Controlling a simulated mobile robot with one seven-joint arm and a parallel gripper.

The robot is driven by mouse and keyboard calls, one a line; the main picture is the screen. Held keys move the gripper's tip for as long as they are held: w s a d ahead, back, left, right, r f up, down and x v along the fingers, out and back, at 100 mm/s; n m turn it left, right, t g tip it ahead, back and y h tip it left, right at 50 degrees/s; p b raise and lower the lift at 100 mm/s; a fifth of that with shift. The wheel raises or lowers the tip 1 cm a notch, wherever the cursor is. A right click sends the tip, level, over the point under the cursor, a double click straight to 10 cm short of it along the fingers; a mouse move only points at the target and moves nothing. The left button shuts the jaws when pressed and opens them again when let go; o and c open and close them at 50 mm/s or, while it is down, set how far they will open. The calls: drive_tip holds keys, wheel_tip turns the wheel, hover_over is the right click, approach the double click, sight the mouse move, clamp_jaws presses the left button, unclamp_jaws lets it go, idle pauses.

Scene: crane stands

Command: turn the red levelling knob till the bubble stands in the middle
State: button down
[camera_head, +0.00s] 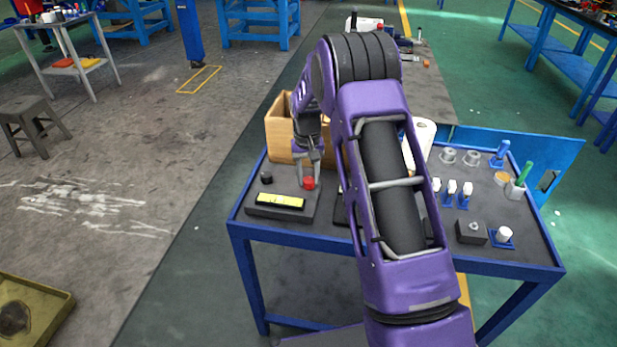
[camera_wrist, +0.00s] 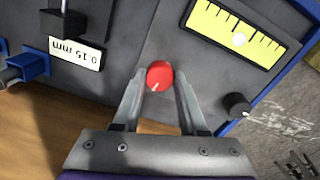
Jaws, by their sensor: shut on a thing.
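The red levelling knob (camera_head: 309,183) sits on the dark level block (camera_head: 268,213) at the left end of the table. My gripper (camera_head: 311,168) reaches down over it. In the wrist view the fingers of my gripper (camera_wrist: 159,82) are shut on the red knob (camera_wrist: 159,73), one on each side. The knob's white mark points toward the lower left there. The yellow vial (camera_wrist: 222,27) has black ticks, and its pale round bubble (camera_wrist: 239,40) stands about mid-scale. I cannot tell whether it is exactly centred.
A wooden box (camera_head: 283,135) stands behind my gripper. Blue holders (camera_head: 464,201) and small parts fill the table's right side.

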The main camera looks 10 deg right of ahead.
sight(307, 180)
idle(0.4)
drive_tip(key=shift+c, duration=2.2)
unclamp_jaws()
drive_tip(key=shift+r, duration=0.1)
wheel_tip(307, 180, up, 17)
drive_tip(key=p, duration=0.1)
drive_tip(key=shift+a+p, duration=0.25)
drive_tip(key=shift+p, duration=0.15)
drive_tip(key=shift+r, duration=0.1)
